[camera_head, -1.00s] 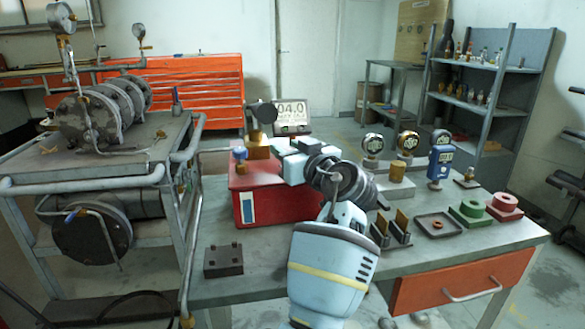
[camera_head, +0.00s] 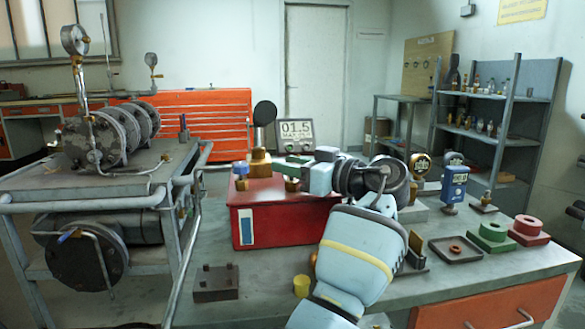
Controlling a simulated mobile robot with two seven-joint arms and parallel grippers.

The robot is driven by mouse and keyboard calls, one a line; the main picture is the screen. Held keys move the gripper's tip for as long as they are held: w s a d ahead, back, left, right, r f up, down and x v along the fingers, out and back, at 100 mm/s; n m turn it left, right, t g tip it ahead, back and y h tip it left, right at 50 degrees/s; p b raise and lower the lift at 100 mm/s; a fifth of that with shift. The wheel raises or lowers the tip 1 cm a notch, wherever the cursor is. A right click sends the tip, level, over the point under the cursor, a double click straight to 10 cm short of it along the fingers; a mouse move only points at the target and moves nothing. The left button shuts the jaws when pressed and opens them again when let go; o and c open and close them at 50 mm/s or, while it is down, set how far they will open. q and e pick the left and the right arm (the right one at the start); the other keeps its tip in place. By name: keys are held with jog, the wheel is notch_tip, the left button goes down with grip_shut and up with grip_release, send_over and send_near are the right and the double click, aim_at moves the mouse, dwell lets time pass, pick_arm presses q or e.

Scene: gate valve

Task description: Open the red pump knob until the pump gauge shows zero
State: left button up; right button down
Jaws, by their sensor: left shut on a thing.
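The red pump box (camera_head: 285,212) stands on the workbench, with brass fittings and a black round dial (camera_head: 264,113) on top. A digital pump gauge (camera_head: 297,132) behind it reads 01.5. My left gripper (camera_head: 306,172) points left over the top of the box. It is shut at the place of the red pump knob, which its fingers and wrist hide. My right gripper is not in view.
A blue-handled valve (camera_head: 241,170) sits on the box's left end. Several gauges stand right of my arm, including a blue meter (camera_head: 454,183). A tray (camera_head: 455,249), green block (camera_head: 492,236) and red block (camera_head: 527,229) lie further right. A piped cart (camera_head: 85,190) stands left.

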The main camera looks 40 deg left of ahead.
pick_arm(q)
jog(key=o, duration=1)
jog(key=shift+c, duration=0.2)
jog(key=d, duration=0.7)
jog(key=shift+w+d, duration=0.35)
